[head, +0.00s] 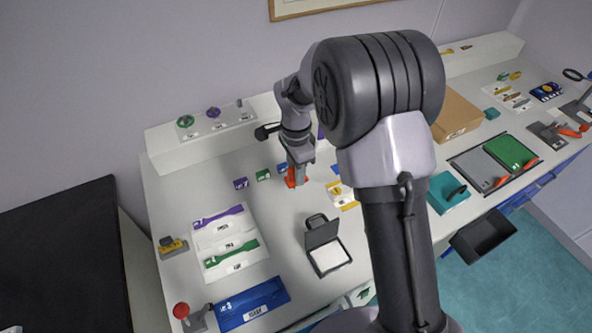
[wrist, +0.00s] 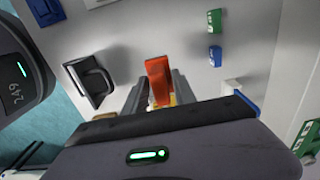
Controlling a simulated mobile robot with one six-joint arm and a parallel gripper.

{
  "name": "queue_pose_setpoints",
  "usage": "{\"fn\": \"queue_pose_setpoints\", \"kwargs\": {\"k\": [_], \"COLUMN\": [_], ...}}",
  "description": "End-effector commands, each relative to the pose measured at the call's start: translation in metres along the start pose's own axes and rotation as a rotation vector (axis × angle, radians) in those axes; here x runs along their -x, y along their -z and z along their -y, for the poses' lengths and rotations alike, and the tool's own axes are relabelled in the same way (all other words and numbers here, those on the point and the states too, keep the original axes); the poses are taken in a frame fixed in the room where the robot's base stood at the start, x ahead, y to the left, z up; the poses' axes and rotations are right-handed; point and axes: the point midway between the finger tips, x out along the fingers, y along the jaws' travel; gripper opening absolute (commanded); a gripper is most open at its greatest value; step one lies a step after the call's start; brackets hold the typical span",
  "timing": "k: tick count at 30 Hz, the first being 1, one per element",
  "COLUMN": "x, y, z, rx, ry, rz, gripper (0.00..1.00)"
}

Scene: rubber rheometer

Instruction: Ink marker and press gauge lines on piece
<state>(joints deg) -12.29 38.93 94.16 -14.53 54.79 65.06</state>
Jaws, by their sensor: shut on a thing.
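My gripper (head: 297,180) is above the back middle of the white bench, shut on an orange-red block, which I take to be the marker (wrist: 158,72). The marker shows between the two fingers in the wrist view; its underside is hidden, and I cannot tell whether it touches the bench. A black ink pad (head: 330,257) with a white pad face stands with its lid raised, in front of my gripper. Two pale trays at the left hold a purple dumbbell-shaped piece (head: 218,217) and a green one (head: 232,254).
Small purple (head: 240,184) and green (head: 263,175) blocks stand left of my gripper. A blue tray (head: 250,304) and a red-knobbed device (head: 183,311) are at the front left. A teal box (head: 447,194) and green plate (head: 510,152) lie right. Bare bench surrounds the ink pad.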

Motion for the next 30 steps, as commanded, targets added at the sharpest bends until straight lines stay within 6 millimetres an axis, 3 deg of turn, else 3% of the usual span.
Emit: {"fn": "queue_pose_setpoints", "kwargs": {"k": [21, 25, 30], "x": [0.105, 0.118, 0.119], "y": [0.0, 0.0, 0.0], "z": [0.0, 0.0, 0.0], "rx": [0.0, 0.0, 0.0], "ry": [0.001, 0.001, 0.001], "rz": [-0.001, -0.001, 0.0], "gripper": [0.07, 0.07, 0.07]}}
